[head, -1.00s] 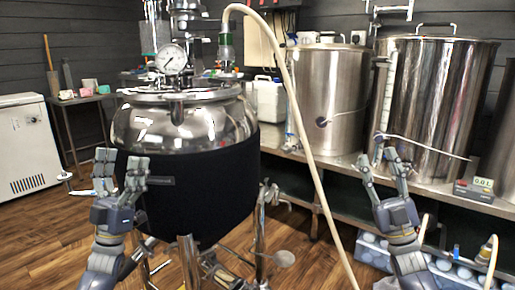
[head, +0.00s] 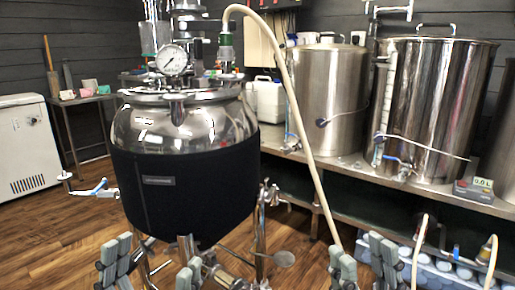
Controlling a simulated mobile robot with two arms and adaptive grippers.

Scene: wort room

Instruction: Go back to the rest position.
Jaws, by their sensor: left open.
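My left gripper (head: 155,258) is low in the head view, in front of the jacketed vessel. Its grey fingers stand wide apart with nothing seen between them. My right gripper (head: 362,254) is at the bottom edge, right of the middle. Its fingers also stand apart, with nothing seen held. Both wrists and most of both arms are below the picture edge. The steel vessel (head: 185,125) with a black jacket stands upright behind the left gripper. A side valve with a blue handle (head: 100,188) sticks out at its left.
A pale hose (head: 296,110) runs from the vessel top down to behind the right gripper. Steel pots (head: 435,100) stand on a bench (head: 350,165) at the right. A crate of bottles (head: 445,270) is below it. Open wooden floor (head: 50,240) lies at the left.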

